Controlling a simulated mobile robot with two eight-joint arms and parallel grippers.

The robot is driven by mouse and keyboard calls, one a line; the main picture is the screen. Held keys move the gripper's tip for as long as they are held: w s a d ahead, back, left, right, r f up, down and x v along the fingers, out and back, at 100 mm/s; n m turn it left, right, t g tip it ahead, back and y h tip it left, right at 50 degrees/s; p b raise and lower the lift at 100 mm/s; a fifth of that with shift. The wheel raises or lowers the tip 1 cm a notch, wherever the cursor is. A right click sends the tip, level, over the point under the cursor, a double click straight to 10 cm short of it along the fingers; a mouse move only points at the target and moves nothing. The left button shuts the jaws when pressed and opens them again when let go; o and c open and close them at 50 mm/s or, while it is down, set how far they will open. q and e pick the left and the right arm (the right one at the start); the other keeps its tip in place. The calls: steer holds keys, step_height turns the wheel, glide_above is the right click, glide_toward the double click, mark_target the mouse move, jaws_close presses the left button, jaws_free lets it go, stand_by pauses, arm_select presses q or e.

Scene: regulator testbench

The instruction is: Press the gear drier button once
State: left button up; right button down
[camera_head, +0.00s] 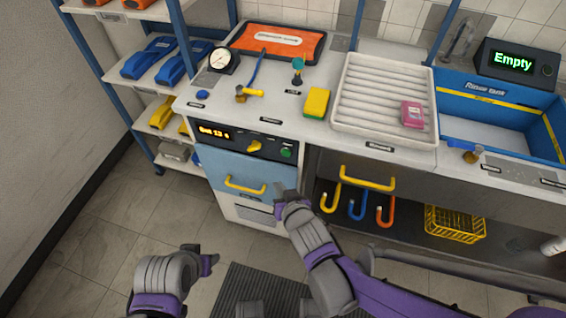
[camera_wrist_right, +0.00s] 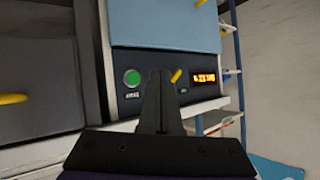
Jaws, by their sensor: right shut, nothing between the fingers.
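The gear drier's control panel (camera_head: 245,139) is on the front of the counter, above a light-blue door with a yellow handle (camera_head: 245,185). The round green button (camera_head: 286,153) is at the panel's right end, unobstructed. In the right wrist view the green button (camera_wrist_right: 132,78) shows just left of my fingers. My right gripper (camera_head: 279,188) is shut and empty, below the button and in front of the door's right edge. Its closed fingers (camera_wrist_right: 160,75) point toward the panel, apart from the button as far as I can tell.
A yellow knob (camera_head: 253,147) and a lit display (camera_head: 214,132) share the panel. To the right are a yellow drawer handle (camera_head: 367,179) and several hanging coloured hooks. A yellow basket (camera_head: 455,223) sits on the lower shelf. The floor in front is open.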

mark_target(286, 153)
arm_select(q)
steer(key=shift+f, duration=0.4)
arm_select(e)
steer(key=shift+w+a+f, duration=0.1)
steer(key=shift+a+f, duration=0.4)
steer(key=shift+a, duration=0.2)
arm_select(q)
steer(key=shift+w+f+b, duration=0.2)
steer(key=shift+f+b, duration=1.75)
steer(key=shift+f, duration=0.25)
arm_select(e)
steer(key=w+d, duration=0.2)
steer(key=w, duration=0.6)
steer(key=shift+w+d, duration=0.25)
steer(key=shift+d, duration=0.15)
arm_select(q)
steer(key=shift+f, duration=0.15)
arm_select(e)
steer(key=shift+w+d, duration=0.15)
steer(key=shift+w, duration=0.2)
